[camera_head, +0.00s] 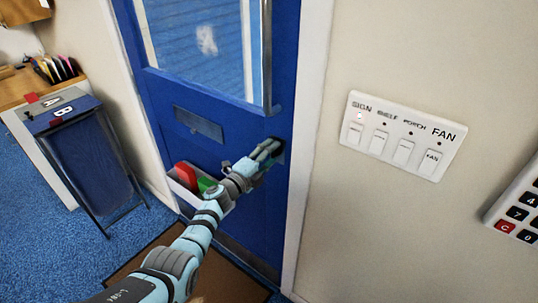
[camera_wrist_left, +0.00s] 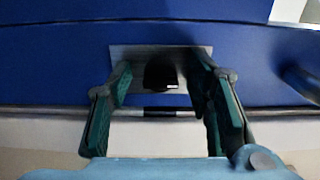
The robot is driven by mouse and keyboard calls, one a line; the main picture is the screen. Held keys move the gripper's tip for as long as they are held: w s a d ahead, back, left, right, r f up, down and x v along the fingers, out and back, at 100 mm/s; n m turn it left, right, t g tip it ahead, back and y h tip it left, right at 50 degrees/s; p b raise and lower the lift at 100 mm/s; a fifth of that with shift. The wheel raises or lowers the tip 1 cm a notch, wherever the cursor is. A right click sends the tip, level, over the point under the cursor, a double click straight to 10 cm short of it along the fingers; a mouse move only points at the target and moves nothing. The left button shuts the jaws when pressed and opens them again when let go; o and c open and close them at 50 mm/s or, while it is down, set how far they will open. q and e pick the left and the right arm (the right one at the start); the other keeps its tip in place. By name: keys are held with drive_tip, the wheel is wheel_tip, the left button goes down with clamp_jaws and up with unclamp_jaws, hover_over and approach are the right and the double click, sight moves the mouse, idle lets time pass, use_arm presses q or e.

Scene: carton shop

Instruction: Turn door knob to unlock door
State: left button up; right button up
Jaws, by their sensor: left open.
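The blue door (camera_head: 205,100) stands in its white frame in the head view and looks shut. In the left wrist view a dark knob (camera_wrist_left: 160,75) sits on a grey metal plate (camera_wrist_left: 190,52) on the blue door. My left gripper (camera_head: 268,150) reaches the door's right edge at the plate and covers the knob in the head view. In the left wrist view the left gripper (camera_wrist_left: 162,95) is open, its fingers on either side of the knob, with gaps visible. Whether either finger touches the plate is unclear. My right gripper is not in view.
A switch panel (camera_head: 402,135) and a keypad (camera_head: 520,210) are on the wall at right. A vertical handle (camera_head: 267,55) runs above the knob. A white box with red and green items (camera_head: 188,178) is low on the door. A blue bin (camera_head: 85,160) stands left.

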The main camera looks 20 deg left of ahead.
use_arm(q)
drive_tip(key=v, duration=1.2)
